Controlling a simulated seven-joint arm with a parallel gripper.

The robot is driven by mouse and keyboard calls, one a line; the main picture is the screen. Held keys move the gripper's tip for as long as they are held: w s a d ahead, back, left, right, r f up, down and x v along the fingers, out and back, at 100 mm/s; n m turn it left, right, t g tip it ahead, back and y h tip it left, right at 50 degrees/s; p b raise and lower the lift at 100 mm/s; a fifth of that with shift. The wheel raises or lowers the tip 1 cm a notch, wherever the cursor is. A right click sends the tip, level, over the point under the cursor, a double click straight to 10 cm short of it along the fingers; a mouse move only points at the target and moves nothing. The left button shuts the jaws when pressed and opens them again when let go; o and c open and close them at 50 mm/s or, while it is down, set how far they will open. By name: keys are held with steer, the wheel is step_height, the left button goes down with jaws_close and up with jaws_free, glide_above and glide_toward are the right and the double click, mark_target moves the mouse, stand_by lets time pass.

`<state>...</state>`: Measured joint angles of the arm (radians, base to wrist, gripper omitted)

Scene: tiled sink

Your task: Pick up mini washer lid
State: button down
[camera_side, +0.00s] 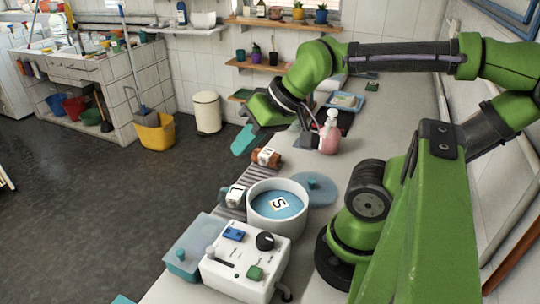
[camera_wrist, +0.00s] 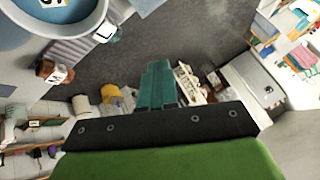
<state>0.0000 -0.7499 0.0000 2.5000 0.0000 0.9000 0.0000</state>
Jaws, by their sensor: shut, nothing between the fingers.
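The mini washer (camera_side: 272,222) is a white tub with blue water and a white control box in front. Its lid (camera_side: 322,190) is a flat blue-grey disc with a small teal knob, lying on the counter just right of the tub. My gripper (camera_side: 240,145) has teal fingers, shut and empty, over the counter's left edge, beyond the tub and well away from the lid. In the wrist view the closed fingers (camera_wrist: 158,70) point over the floor. The tub's rim (camera_wrist: 90,30) shows at top left there; I cannot make out the lid in that view.
A pink soap bottle (camera_side: 329,135) stands behind the lid. The counter between lid and bottle is clear.

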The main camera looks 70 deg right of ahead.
steer(key=c, duration=0.9)
jaws_free()
steer(key=shift+o, duration=0.2)
steer(key=shift+d, duration=0.1)
